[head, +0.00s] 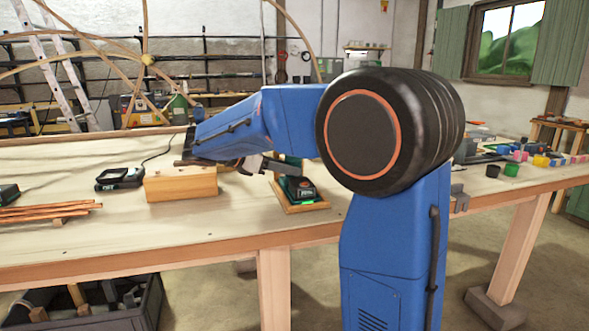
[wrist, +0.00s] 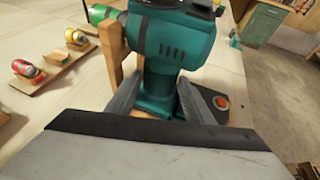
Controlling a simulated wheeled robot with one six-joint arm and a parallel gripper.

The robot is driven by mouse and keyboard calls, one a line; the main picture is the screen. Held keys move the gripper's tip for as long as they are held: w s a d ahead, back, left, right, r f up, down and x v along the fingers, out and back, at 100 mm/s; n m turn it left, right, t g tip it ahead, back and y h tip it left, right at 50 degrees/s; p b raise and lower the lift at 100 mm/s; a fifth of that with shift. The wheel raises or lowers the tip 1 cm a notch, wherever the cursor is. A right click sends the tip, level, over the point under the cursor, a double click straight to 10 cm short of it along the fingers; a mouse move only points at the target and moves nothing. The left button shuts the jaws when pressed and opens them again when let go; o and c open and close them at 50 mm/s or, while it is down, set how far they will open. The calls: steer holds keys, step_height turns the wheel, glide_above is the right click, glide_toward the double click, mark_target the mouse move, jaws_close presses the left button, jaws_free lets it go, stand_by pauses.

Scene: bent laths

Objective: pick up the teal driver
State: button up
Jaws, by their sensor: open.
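The teal driver (wrist: 168,48) fills the upper middle of the wrist view, with its handle running down between my fingers. It rests against a wooden upright and shows a green part at its left end. My gripper (wrist: 157,100) is open, one finger on each side of the handle; I cannot tell whether either touches it. In the head view my gripper (head: 262,166) is beside the driver (head: 299,188), which is partly hidden by my arm. The lower end of the handle is hidden behind the gripper body in the wrist view.
A wooden block (head: 180,184) and a black device (head: 119,178) lie left of the driver on the bench (head: 230,222). In the wrist view, small boards with red (wrist: 25,68) and yellow (wrist: 76,37) items lie left.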

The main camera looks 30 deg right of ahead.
steer(key=shift+d+f, duration=0.25)
steer(key=shift+d, duration=0.25)
steer(key=shift+c, duration=0.2)
steer(key=c, duration=1.1)
steer(key=shift+r, duration=0.1)
